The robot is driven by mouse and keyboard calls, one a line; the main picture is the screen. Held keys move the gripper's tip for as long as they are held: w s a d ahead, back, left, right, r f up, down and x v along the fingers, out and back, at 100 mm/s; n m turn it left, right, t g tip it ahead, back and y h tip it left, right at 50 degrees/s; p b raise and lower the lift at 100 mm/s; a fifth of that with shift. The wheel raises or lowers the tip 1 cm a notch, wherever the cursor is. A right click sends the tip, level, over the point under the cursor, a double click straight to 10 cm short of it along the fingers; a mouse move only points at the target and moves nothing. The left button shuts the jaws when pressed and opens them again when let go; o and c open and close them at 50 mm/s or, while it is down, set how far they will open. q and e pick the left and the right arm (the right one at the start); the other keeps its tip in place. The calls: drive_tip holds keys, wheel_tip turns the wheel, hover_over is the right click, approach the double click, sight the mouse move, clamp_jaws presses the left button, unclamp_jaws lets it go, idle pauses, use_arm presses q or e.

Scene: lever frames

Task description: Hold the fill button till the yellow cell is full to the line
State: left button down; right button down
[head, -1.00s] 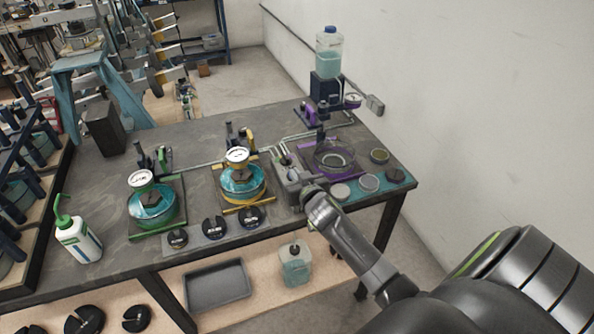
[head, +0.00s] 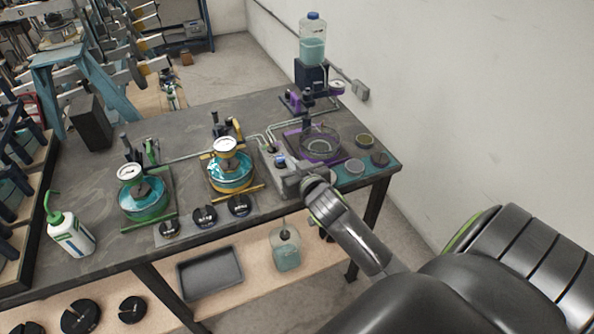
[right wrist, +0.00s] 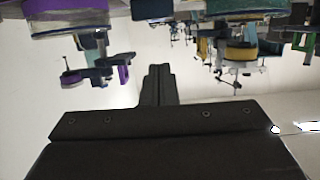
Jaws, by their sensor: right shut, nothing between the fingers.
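The yellow cell (head: 231,180) is a round clear vessel with teal liquid and a yellow ring, topped by a white dial gauge (head: 225,147). The fill line on it is too small to read. A grey control box (head: 288,178) stands to its right, with a small blue-topped button (head: 281,161) on it. My right gripper (head: 308,183) is at the box's right front side, its fingers largely hidden by my wrist. The button shows uncovered to its left. In the right wrist view my right gripper (right wrist: 158,72) is shut and empty. My left gripper is out of view.
A green cell (head: 143,203) stands left and a purple-based cell (head: 319,147) right. Black slotted discs (head: 205,215) lie in front. A blue-capped bottle (head: 312,45) stands at the back right. A green-nozzled bottle (head: 70,235) stands at the left edge.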

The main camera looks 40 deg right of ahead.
drive_tip(key=shift+v, duration=1.35)
drive_tip(key=shift+r, duration=0.1)
drive_tip(key=s+a+f+n+g+y, duration=0.15)
drive_tip(key=s+f+g, duration=0.25)
drive_tip(key=s, duration=0.5)
drive_tip(key=s+a+f+g, duration=0.2)
drive_tip(key=s+f+g, duration=0.15)
drive_tip(key=s, duration=0.65)
drive_tip(key=s+a+f+n+g, duration=0.1)
drive_tip(key=s+f+g, duration=0.25)
drive_tip(key=s, duration=0.55)
wheel_tip(320, 180, down, 27)
drive_tip(key=s+d+g+b, duration=0.1)
drive_tip(key=g+b, duration=0.1)
drive_tip(key=s+a+f+b, duration=0.1)
drive_tip(key=s+f, duration=1.3)
drive_tip(key=f, duration=0.1)
drive_tip(key=shift+s+f+g+y+b, duration=0.25)
drive_tip(key=shift+g+y+b, duration=0.05)
drive_tip(key=shift+g+y, duration=0.15)
